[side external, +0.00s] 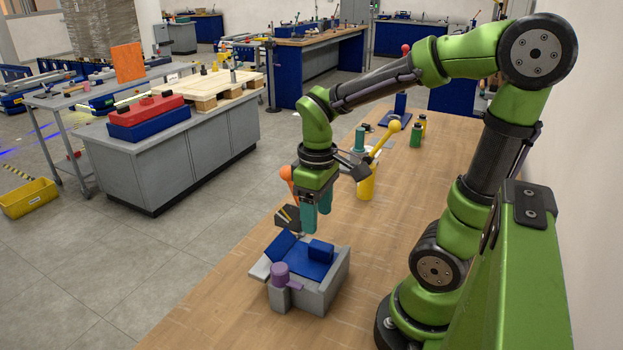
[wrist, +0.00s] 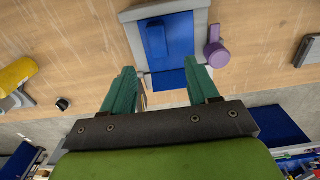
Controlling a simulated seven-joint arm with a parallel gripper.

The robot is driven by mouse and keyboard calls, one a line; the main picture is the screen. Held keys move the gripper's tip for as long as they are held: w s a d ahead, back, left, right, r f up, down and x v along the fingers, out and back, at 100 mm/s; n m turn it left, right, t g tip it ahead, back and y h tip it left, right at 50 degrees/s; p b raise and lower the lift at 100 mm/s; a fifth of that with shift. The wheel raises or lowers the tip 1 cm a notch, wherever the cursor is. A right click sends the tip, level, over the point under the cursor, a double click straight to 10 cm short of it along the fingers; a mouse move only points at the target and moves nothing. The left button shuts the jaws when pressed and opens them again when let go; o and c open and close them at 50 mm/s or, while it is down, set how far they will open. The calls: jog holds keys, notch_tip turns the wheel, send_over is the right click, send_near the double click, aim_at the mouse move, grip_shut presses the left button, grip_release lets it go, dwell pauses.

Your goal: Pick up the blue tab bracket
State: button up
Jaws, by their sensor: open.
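The blue tab bracket (side external: 309,265) appears as a flat blue plate with a raised blue block at its right, in a grey holder (side external: 318,297) on the wooden bench. A tilted blue flap stands at its left; I cannot tell whether it is one piece with the plate. In the wrist view the blue part (wrist: 181,33) lies beyond the fingertips. My gripper (side external: 317,220) has teal fingers pointing down, above and slightly behind the holder. It is open and empty, and in the wrist view its fingers (wrist: 163,72) are spread apart, not touching the bracket.
A purple cylinder (side external: 280,275) is at the holder's front left; it also shows in the wrist view (wrist: 218,55). The bench's near end is clear.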

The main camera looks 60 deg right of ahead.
aim_at(317, 244)
notch_tip(317, 244, down, 9)
jog(key=shift+d+r, duration=0.1)
dwell(0.4)
jog(key=shift+c, duration=0.4)
jog(key=shift+r, duration=0.1)
grip_shut()
